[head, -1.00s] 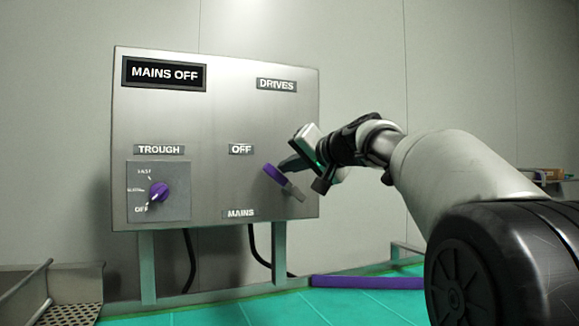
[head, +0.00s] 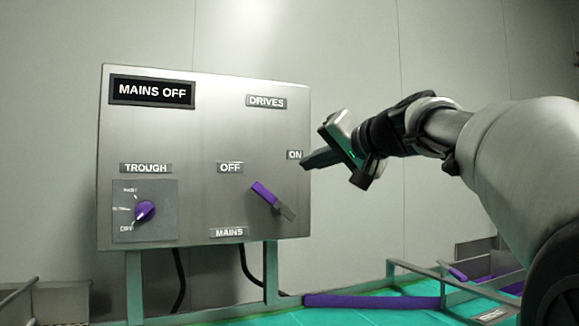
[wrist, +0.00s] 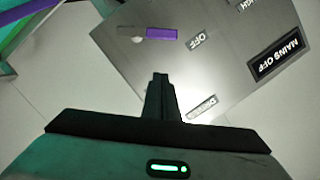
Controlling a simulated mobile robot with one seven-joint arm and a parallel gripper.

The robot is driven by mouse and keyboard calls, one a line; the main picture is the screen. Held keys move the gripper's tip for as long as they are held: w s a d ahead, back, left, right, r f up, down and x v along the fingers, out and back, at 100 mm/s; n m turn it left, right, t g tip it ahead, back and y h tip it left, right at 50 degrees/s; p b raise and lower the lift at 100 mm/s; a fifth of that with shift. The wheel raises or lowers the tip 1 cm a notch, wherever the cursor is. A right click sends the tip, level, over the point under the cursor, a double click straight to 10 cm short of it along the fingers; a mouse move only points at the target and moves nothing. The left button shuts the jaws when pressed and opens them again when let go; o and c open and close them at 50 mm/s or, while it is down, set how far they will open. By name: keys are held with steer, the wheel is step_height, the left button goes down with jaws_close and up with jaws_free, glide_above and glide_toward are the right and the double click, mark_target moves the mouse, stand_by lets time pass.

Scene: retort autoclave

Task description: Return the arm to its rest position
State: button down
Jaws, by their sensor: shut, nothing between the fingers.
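My gripper (head: 306,160) is shut and empty, held in front of the right edge of the grey control panel (head: 190,120), next to the ON label (head: 294,155). In the wrist view its closed fingers (wrist: 160,80) point toward the panel. The mains lever (head: 266,195), with a purple end and a grey end, sits tilted on the panel, purple end up and left toward the OFF label (head: 230,168). The gripper is apart from the lever. The lever also shows in the wrist view (wrist: 160,33). The display (head: 152,91) reads MAINS OFF.
A trough knob (head: 145,211) sits at the panel's lower left. A purple bar (head: 370,301) and metal framing (head: 420,272) lie low at the right above a green floor. A metal tray (head: 60,300) stands at the lower left. The wall space above my arm is clear.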

stand_by(0.4)
steer(key=s+d+f+n+g+h, duration=0.1)
steer(key=s+f+g+h, duration=0.2)
steer(key=s+f, duration=0.95)
steer(key=s+d+f+n+g+h, duration=0.1)
steer(key=s+f+g+h, duration=0.15)
steer(key=s+f, duration=0.95)
steer(key=s+d+f+n+g+h, duration=0.1)
steer(key=s+d+f+g+h, duration=0.15)
steer(key=s+f, duration=0.95)
steer(key=w+a+r+p, duration=0.1)
steer(key=w+r+p, duration=0.4)
steer(key=r+p, duration=0.8)
steer(key=p, duration=0.4)
steer(key=shift+g+p, duration=0.3)
steer(key=shift+p, duration=0.05)
steer(key=shift+r, duration=0.1)
